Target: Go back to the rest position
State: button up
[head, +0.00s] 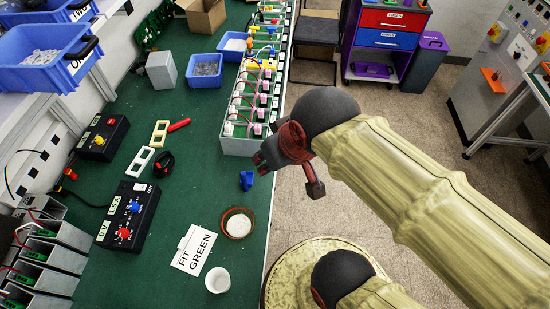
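My gripper (268,157) is small and dark at the end of my pale yellow arm, over the right edge of the green table (185,205). It is seen from behind and above, partly covered by the dark red wrist. I cannot tell whether its fingers are open or shut, or whether they hold anything. A blue piece (246,180) shows just below and left of it, apparently on the table. A white card reading "FIT GREEN" (194,249) lies nearer the front, beside a round dish with pale contents (238,224) and a white cup (217,280).
A long grey rack of wired parts (243,145) stands behind my gripper. Black boxes with knobs (128,217) and blue bins (203,70) are on the left and back of the table. A tool cabinet (388,35) stands beyond. Open floor (400,105) lies to the right.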

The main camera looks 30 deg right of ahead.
jog(key=shift+s+r, duration=0.1)
jog(key=shift+s, duration=0.25)
notch_tip(320, 180, down, 8)
jog(key=b, duration=0.8)
jog(key=shift+f+b, duration=0.25)
jog(key=shift+b, duration=0.05)
jog(key=shift+c, duration=0.2)
